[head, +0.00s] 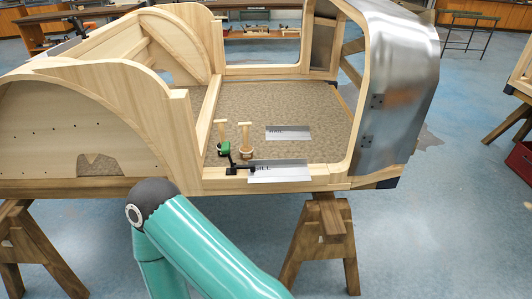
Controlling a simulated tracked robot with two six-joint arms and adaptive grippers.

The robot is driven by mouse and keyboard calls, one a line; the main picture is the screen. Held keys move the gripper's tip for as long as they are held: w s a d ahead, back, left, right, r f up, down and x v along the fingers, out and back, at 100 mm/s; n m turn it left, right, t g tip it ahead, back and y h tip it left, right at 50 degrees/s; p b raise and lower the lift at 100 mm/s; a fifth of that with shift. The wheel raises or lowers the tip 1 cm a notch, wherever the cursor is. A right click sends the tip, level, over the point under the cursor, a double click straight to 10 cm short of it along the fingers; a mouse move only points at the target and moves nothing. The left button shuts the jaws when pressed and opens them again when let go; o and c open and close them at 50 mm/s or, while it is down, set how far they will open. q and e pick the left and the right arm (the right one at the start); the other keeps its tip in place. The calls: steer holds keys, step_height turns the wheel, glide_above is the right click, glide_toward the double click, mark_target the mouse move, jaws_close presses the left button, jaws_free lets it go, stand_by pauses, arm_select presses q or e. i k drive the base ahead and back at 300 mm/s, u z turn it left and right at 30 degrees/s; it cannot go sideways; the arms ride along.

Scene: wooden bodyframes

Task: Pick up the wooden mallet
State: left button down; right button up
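The right one (245,137) has a darker foot. Either could be the wooden mallet; they are too small to tell for sure. A small black piece (232,170) sits on the sill just in front of them. One teal arm of mine crosses the bottom of the view, in front of the frame.
The wooden bodyframe (230,184) rests on sawhorses (327,225). Its left arched side panel (60,135) and right metal-clad side (395,90) rise around the opening.

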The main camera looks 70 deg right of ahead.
mark_target(246, 151)
steer(key=z, duration=0.55)
steer(key=k, duration=0.15)
steer(key=z, duration=0.65)
steer(key=i, duration=0.8)
steer(key=z, duration=0.2)
